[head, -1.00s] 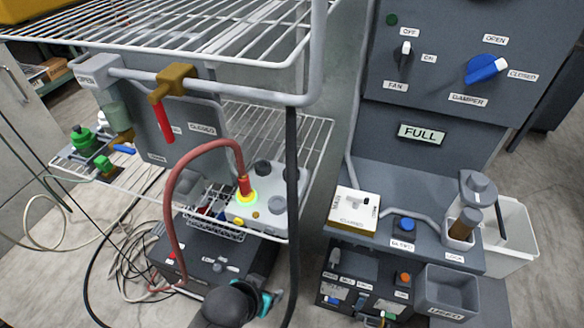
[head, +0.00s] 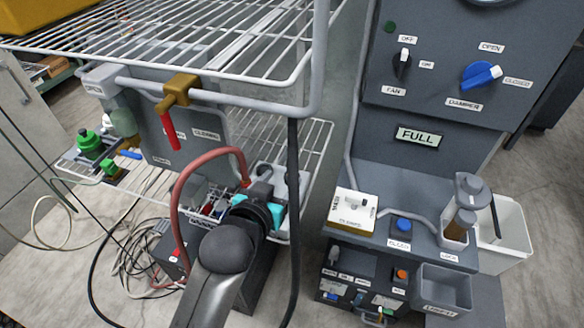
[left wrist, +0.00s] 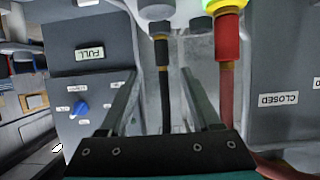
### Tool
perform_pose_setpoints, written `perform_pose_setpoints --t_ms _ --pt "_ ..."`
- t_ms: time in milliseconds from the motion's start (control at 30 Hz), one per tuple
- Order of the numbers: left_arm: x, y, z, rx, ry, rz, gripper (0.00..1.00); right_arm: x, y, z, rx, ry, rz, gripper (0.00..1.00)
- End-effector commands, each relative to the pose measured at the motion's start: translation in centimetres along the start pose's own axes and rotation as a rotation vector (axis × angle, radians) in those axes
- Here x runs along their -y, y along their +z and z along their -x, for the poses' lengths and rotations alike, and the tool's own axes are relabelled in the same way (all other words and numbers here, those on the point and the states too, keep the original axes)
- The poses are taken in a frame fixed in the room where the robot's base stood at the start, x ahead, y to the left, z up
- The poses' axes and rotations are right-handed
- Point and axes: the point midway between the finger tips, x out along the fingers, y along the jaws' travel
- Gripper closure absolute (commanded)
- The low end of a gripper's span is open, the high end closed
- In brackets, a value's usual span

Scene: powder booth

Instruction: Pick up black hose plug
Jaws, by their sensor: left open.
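The black hose plug (left wrist: 161,58), a dark plug with a brass collar on a black hose, shows in the left wrist view. It hangs from a pale round socket at the top of that view. My left gripper (left wrist: 158,78) is open, and in that view the plug and hose appear between its two fingers; I cannot tell whether they touch. In the head view my left gripper (head: 265,185) reaches over the grey block on the lower wire shelf and hides much of it. The black plug cannot be made out there. My right gripper is out of view.
A red hose (head: 183,190) arches close beside my left gripper; its red plug (left wrist: 229,45) sits beside the black one under a glowing ring. The upper wire rack (head: 200,45) overhangs. A black cable (head: 293,160) hangs at the right. The booth panel (head: 430,140) stands further right.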

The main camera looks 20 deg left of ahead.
Motion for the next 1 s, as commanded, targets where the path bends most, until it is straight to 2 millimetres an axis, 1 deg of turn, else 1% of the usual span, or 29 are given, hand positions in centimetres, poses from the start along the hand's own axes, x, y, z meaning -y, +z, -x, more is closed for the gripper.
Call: perform_pose_setpoints --t_ms 33,100,333,433,667,1000 --pt "0.0 0.0 -1.0 -0.002 0.000 0.000 0.36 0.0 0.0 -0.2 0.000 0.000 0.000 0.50" --pt "0.0 0.0 -2.2 -0.001 0.000 0.000 0.36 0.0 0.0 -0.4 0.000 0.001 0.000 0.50" --pt "0.0 0.1 -5.8 0.001 0.001 0.001 0.36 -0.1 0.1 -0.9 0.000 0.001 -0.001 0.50" --pt "0.0 0.1 -6.8 0.000 0.000 0.001 0.36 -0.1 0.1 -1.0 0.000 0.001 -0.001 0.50" --pt "0.1 0.1 -7.9 0.002 0.000 0.000 0.36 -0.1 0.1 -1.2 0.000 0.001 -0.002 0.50" --pt "0.3 0.2 -11.8 0.003 0.000 0.000 0.36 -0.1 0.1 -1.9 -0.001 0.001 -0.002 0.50"
